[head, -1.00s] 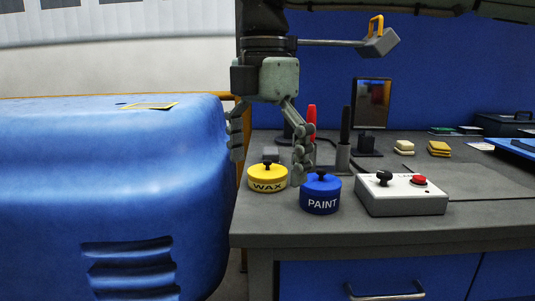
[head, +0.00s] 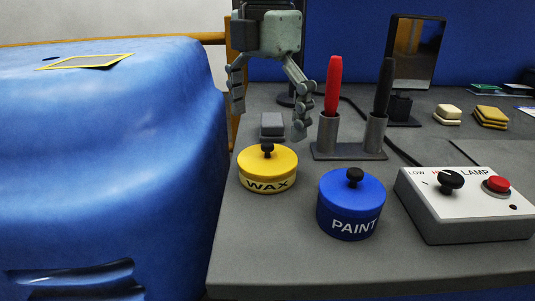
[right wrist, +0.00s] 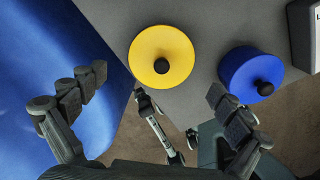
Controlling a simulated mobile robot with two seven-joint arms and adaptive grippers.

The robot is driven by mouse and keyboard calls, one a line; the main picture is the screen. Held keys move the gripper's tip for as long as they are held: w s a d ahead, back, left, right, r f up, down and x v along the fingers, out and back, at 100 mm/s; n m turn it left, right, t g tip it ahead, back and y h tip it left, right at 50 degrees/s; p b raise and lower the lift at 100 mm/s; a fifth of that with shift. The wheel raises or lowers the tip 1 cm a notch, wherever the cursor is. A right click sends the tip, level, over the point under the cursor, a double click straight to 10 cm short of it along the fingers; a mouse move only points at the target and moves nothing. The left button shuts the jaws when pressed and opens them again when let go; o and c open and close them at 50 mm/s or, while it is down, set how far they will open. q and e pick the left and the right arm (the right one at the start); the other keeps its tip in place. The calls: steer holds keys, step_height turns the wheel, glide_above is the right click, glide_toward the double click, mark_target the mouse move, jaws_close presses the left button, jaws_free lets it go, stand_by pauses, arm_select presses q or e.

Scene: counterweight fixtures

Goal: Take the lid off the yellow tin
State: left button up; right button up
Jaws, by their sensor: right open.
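The yellow tin (head: 267,176), marked WAX, stands on the grey bench near its left edge. Its yellow lid (head: 285,158) with a black knob (head: 267,150) is on it. My right gripper (head: 268,120) is open and empty, fingers pointing down, and appears above and behind the tin in the head view. In the right wrist view, the tin's lid (right wrist: 148,50) lies beyond and between the spread fingertips (right wrist: 158,90), with the knob facing the camera. The fingers do not touch the tin. My left gripper cannot be made out.
The blue PAINT tin (head: 350,212) with a black knob stands close to the right. A lamp switch box (head: 455,215) is farther right. A holder (head: 345,148) with red and black handles stands behind. A large blue body (head: 110,160) borders the bench on the left.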

mark_target(268, 144)
step_height(268, 144, down, 4)
steer(key=shift+d+f, duration=0.1)
steer(key=shift+d, duration=0.05)
steer(key=shift+c, duration=0.6)
steer(key=shift+s, duration=0.1)
steer(key=c, duration=1.9)
jaws_close()
